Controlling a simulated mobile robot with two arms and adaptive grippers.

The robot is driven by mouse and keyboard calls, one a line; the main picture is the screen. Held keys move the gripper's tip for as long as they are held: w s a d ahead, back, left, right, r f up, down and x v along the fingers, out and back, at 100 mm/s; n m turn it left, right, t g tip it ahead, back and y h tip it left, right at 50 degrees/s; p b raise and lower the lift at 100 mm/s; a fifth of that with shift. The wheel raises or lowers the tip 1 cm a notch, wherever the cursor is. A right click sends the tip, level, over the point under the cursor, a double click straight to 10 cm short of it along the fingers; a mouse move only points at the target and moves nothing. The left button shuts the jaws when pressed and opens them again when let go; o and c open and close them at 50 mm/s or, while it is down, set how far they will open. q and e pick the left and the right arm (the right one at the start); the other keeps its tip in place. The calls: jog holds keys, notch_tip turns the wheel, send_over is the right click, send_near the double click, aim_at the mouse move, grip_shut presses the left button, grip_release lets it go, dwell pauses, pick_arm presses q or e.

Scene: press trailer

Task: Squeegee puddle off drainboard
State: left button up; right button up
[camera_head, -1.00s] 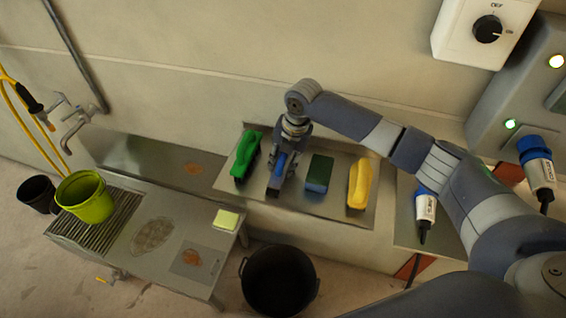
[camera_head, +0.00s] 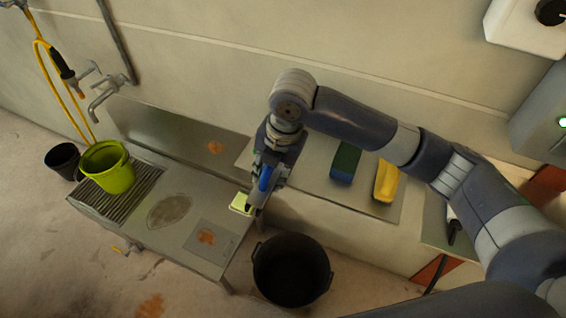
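The steel drainboard (camera_head: 150,238) is at the left, with a ribbed grate at its far left end. A dull oval puddle (camera_head: 169,210) lies on its middle. A rust-brown stain (camera_head: 206,237) sits on a darker square patch to its right. My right gripper (camera_head: 262,182) is over the drainboard's right end, shut on a blue-handled tool (camera_head: 265,178), seemingly the squeegee. The tool's lower end is dark and partly hidden, so I cannot tell whether it touches anything. A pale yellow-green pad (camera_head: 240,203) shows beside it. My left gripper is not in view.
A lime bucket (camera_head: 108,170) stands on the grate. A black bucket (camera_head: 62,158) stands beyond it, and a large black tub (camera_head: 291,270) on the floor below. A blue-green block (camera_head: 345,162) and a yellow brush (camera_head: 387,181) lie on the shelf.

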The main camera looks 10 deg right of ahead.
jog(key=shift+s+a, duration=0.2)
